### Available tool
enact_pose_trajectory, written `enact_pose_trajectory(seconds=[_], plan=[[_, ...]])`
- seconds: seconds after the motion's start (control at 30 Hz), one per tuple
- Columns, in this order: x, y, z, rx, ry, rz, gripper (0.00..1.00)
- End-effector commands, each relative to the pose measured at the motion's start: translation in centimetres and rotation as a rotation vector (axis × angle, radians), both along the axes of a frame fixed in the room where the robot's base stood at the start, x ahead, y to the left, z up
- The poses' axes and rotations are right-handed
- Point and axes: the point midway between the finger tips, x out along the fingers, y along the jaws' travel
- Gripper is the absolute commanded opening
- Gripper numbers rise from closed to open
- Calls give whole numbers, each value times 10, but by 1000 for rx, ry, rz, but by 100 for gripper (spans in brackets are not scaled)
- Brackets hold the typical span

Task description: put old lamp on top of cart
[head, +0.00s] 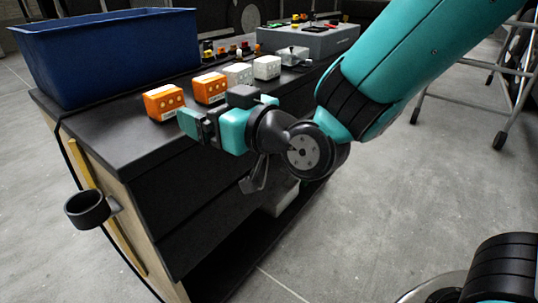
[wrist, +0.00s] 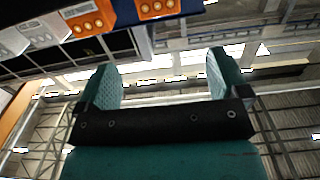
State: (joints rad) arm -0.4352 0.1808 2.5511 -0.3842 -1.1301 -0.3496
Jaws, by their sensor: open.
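The cart (head: 112,128) has a black top, dark drawers and a wooden side. Two orange boxes (head: 163,103) and two white boxes (head: 267,67) stand in a row on its top. I cannot tell whether any of these is the old lamp. My gripper (head: 192,124) is at the cart's front edge, close to the orange boxes. The gripper (wrist: 163,75) is open in the wrist view, with nothing between its two teal fingers. An orange box (wrist: 86,18) and a white box (wrist: 38,32) show at the top of that view.
A blue bin (head: 105,55) fills the cart's left end. A grey case (head: 310,40) and several small parts are at the back. A black cup holder (head: 87,208) sticks out from the cart's side. A metal ladder (head: 500,85) stands at right. The floor (head: 380,200) in front is clear.

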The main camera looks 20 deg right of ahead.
Motion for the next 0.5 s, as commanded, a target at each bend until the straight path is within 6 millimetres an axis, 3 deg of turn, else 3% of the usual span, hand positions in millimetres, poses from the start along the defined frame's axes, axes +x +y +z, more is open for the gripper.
enact_pose_trajectory(seconds=[0.17,0.27,0.5], plan=[[-9,3,-6,-38,115,55,93],[-26,3,-18,-99,277,121,93],[-100,-24,-46,-314,758,243,93]])
